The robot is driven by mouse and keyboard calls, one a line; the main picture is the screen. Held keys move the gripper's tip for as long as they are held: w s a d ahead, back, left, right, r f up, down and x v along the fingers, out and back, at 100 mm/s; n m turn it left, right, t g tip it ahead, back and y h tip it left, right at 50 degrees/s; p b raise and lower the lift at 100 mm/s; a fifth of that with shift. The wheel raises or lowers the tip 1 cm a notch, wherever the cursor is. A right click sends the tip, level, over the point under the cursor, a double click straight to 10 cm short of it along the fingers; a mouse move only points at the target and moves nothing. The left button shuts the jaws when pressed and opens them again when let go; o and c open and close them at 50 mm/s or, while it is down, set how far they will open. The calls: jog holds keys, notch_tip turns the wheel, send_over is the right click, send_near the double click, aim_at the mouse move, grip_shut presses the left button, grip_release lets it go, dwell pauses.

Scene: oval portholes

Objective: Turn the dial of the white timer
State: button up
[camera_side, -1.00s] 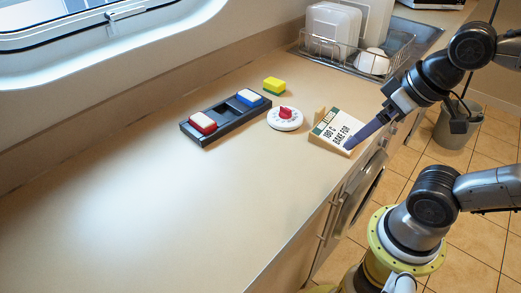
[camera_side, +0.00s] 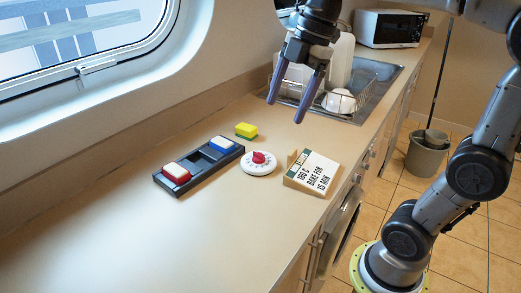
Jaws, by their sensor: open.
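The white timer (camera_side: 259,163) lies on the counter as a round white disc with dark marks around its rim. Its red dial knob (camera_side: 259,157) stands up at the centre. My gripper (camera_side: 285,112) hangs above the counter, higher than the timer and up and to the right of it in the picture. Its two long purple fingers point down and are apart, with nothing between them. They do not touch the timer.
Left of the timer is a dark tray (camera_side: 199,168) with a red-and-white block (camera_side: 176,173) and a blue-and-white block (camera_side: 221,145). A yellow-green sponge (camera_side: 246,131) lies behind. A recipe sign (camera_side: 312,173) reading "180 C bake for 15 min" stands right. A dish rack (camera_side: 345,97) is farther back.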

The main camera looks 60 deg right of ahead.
jog(key=w+d+n+g, duration=0.1)
jog(key=w+d+n, duration=0.1)
jog(key=w+d, duration=0.35)
jog(key=y, duration=0.2)
send_over(259, 156)
jog(key=s+a, duration=0.1)
jog(key=s, duration=0.2)
notch_tip(259, 156, down, 3)
jog(key=w+d+f+m+g, duration=0.1)
jog(key=w+d+f, duration=0.2)
jog(key=d+f, duration=0.5)
jog(key=x, duration=1.4)
jog(key=shift+s+a+r, duration=0.1)
jog(key=shift+s+a, duration=0.15)
jog(key=shift+a, duration=0.1)
jog(key=shift+y, duration=0.3)
grip_shut()
jog(key=shift+m, duration=0.3)
